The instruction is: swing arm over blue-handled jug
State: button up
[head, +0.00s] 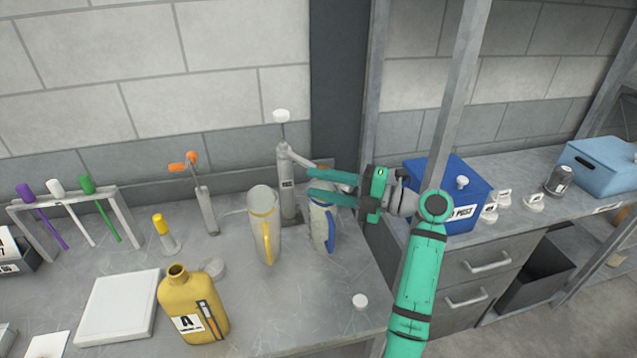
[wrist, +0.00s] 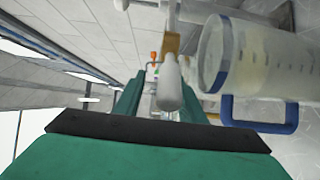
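A grey pump post (head: 287,185) with a white knob on top stands on the bench. Its swing arm (head: 298,158) slants right from the post top toward my fingers. In the wrist view a pale rounded arm end (wrist: 169,88) with a tan part shows between my fingers; contact cannot be told. The clear blue-handled jug (head: 318,222) stands upright right of the post, its top partly hidden by my gripper. It is large at the right in the wrist view (wrist: 262,60). My gripper (head: 310,184) points left above this jug, its fingers apart.
A yellow-handled jug (head: 262,225) stands just left of the post. A yellow bottle (head: 193,305), a white tray (head: 115,308) and an orange-handled pump (head: 205,200) are further left.

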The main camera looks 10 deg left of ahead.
jog(key=o, duration=0.4)
jog(key=r, duration=0.2)
jog(key=s+r, duration=0.1)
jog(key=r, duration=0.1)
jog(key=shift+s+d+r, duration=0.1)
jog(key=shift+d+r, duration=0.05)
jog(key=shift+d, duration=0.05)
jog(key=shift+c, duration=0.2)
jog(key=s+r, duration=0.1)
jog(key=r, duration=0.1)
jog(key=s+r, duration=0.2)
jog(key=shift+s+d+r, duration=0.1)
jog(key=shift+s+d, duration=0.05)
jog(key=shift+s, duration=0.05)
jog(key=c, duration=0.4)
jog(key=shift+o, duration=0.2)
jog(key=s+r, duration=0.3)
jog(key=s, duration=0.6)
jog(key=shift+s+d+r, duration=0.15)
jog(key=shift+d+r, duration=0.25)
jog(key=shift+d, duration=0.05)
